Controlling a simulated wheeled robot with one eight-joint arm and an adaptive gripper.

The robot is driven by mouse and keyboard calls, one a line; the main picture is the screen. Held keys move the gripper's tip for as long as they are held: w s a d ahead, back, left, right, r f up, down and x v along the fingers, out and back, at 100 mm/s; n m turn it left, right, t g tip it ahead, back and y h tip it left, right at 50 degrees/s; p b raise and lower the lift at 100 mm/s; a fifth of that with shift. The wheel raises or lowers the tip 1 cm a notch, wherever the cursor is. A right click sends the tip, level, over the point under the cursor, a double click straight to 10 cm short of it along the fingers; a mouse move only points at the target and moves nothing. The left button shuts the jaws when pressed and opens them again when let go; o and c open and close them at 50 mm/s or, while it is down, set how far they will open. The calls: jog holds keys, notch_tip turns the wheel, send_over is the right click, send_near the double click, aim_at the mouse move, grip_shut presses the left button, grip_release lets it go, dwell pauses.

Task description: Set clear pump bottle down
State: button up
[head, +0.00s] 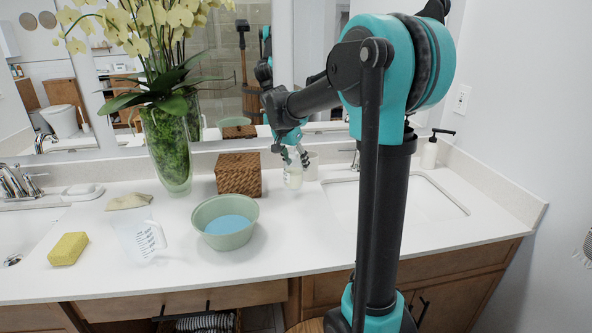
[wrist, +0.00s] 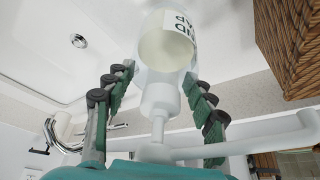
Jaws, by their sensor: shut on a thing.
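The clear pump bottle (head: 293,178) is between the fingers of my gripper (head: 291,155), over the back of the white counter, between the wicker box and the sink. In the head view it looks upright, and I cannot tell whether its base touches the counter. In the wrist view the bottle (wrist: 161,82) shows its pump, clear neck and part of a dark-lettered label. My gripper's fingers (wrist: 160,92) are on both sides of its shoulder, shut on it. The fingers partly hide the bottle's top in the head view.
A brown wicker box (head: 238,175) stands left of the bottle, with a green bowl (head: 225,213) in front. The sink (head: 440,200) lies further right. Counter in front of the bottle is clear.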

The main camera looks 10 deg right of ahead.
aim_at(291, 154)
jog(key=shift+f, duration=1.5)
jog(key=shift+f, duration=0.1)
jog(key=o, duration=1.5)
jog(key=v, duration=1.2)
